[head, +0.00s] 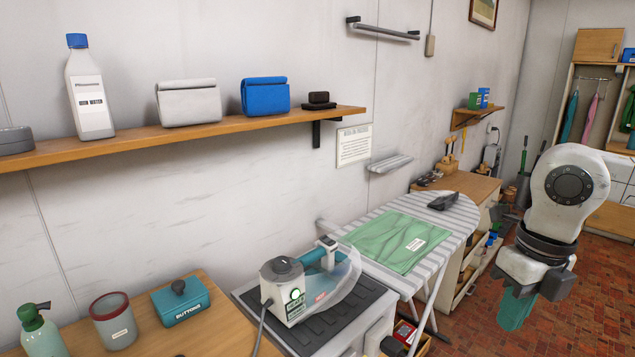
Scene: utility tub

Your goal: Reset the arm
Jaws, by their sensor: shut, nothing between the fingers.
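My arm hangs at the right of the head view, with a white rounded joint above a dark ring. My gripper (516,307) is at its lower end, pointing down over the brick floor. It is shut and empty. It is apart from the ironing board (459,220), which lies to its left. The fingertips are small in the picture, and their fine shape is hard to make out.
A folded green cloth (398,240) lies on the board. A steam iron station (290,290) stands on a cabinet, left of it. A wall shelf (250,118) holds a bottle and boxes. The brick floor (590,300) around my gripper looks open.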

